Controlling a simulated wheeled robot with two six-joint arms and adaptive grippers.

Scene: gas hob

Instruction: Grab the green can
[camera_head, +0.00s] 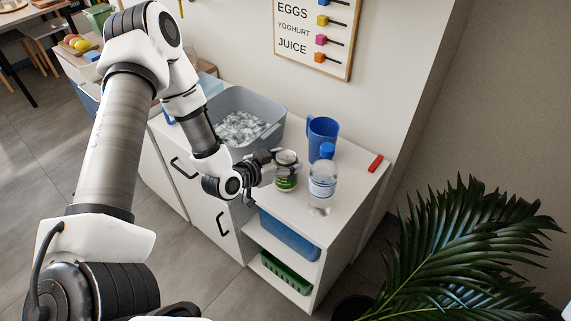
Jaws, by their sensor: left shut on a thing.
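The green can (286,179), with a pale lid and a green label, stands upright on the white cabinet top, left of the water bottle. My left gripper (277,163) reaches in from the left at the can's height and is shut on it. Part of the can's left side is hidden by the fingers. My right gripper does not show.
A clear water bottle with a blue cap (321,186) stands close right of the can. A blue jug (322,135) is behind, and a grey bin of ice-like pieces (270,103) is behind left. A red object (375,163) lies at the right. A plant (470,255) fills the lower right.

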